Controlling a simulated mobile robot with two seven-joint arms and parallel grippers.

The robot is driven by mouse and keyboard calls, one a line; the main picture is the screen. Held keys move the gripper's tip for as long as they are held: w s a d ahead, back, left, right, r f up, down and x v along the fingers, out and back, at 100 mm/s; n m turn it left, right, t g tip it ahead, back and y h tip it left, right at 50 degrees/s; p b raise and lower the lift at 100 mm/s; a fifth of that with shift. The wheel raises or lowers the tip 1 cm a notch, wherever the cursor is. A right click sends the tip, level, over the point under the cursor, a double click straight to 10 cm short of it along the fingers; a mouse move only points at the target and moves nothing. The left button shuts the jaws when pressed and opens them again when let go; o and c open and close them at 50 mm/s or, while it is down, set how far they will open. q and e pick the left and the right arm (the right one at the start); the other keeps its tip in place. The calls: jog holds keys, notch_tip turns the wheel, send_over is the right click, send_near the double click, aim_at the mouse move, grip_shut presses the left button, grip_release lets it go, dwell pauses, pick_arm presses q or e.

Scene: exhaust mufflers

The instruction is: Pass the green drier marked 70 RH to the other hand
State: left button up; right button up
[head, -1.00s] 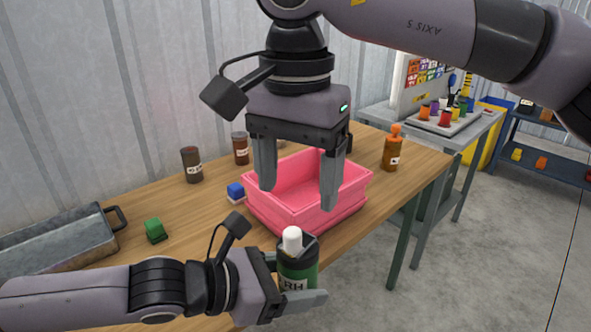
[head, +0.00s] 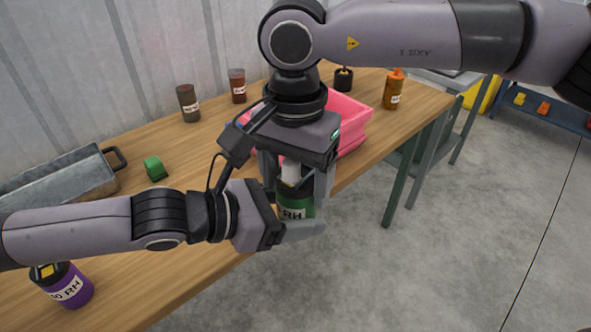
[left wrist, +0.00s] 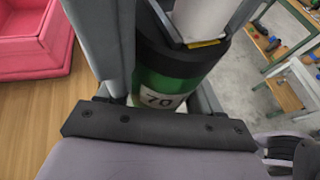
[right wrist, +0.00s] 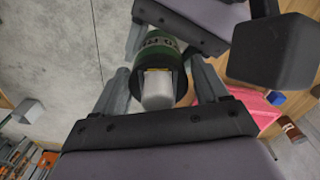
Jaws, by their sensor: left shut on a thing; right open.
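The green drier (head: 295,198) has a black top, a white knob and a white label; "RH" shows in the head view and "70" in the left wrist view (left wrist: 162,90). My left gripper (head: 300,228) is shut around its body and holds it upright in front of the table's edge. My right gripper (head: 298,180) is above it, pointing down and open. In the right wrist view its fingers (right wrist: 160,92) stand on either side of the drier's white knob (right wrist: 158,92). Whether they touch it cannot be told.
A pink bin (head: 352,125) stands on the wooden table (head: 130,245) behind my right gripper. A purple drier (head: 68,287), a green block (head: 155,168), a metal tray (head: 60,185), brown jars (head: 188,103) and an orange bottle (head: 393,90) stand around.

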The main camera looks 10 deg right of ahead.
jog(key=c, duration=0.9)
pick_arm(q)
jog(key=o, duration=1.2)
jog(key=v, duration=1.2)
